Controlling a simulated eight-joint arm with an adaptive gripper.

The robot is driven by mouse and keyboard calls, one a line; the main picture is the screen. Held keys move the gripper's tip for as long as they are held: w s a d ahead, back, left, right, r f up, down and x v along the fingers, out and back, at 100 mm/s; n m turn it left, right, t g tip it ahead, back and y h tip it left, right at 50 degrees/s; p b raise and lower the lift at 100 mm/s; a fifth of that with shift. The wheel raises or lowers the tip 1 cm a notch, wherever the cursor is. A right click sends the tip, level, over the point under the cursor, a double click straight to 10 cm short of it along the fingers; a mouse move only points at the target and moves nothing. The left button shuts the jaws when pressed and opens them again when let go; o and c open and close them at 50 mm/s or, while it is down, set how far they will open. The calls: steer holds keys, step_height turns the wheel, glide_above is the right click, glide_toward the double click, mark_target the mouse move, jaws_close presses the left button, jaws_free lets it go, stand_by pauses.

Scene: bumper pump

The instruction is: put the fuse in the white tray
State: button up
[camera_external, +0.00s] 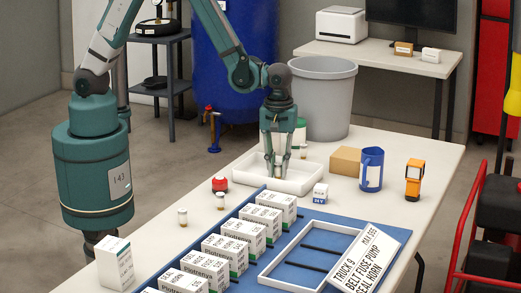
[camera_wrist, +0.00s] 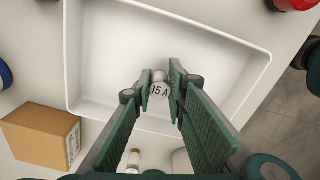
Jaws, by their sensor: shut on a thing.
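The white tray (camera_external: 306,178) stands on the pale table below my gripper (camera_external: 279,172). It fills much of the wrist view (camera_wrist: 112,50). My gripper (camera_wrist: 160,84) points down inside the tray's outline and is shut on a small fuse marked "15 A" (camera_wrist: 159,93). The fuse is between the fingertips, with its labelled end towards the wrist camera. Whether it touches the tray floor I cannot tell. In the external view the fingers mostly hide the fuse.
A cardboard box (camera_external: 345,160), a blue mug (camera_external: 371,170) and an orange device (camera_external: 414,178) stand right of the tray. A red-topped item (camera_external: 220,184) is at its left. Several white boxes (camera_external: 240,235) line the blue mat in front.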

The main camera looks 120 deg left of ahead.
mark_target(278, 164)
steer(key=shift+f, duration=0.2)
steer(key=o, duration=0.8)
steer(key=shift+r, duration=0.25)
steer(key=shift+r+p, duration=1.1)
steer(key=shift+r, duration=4.85)
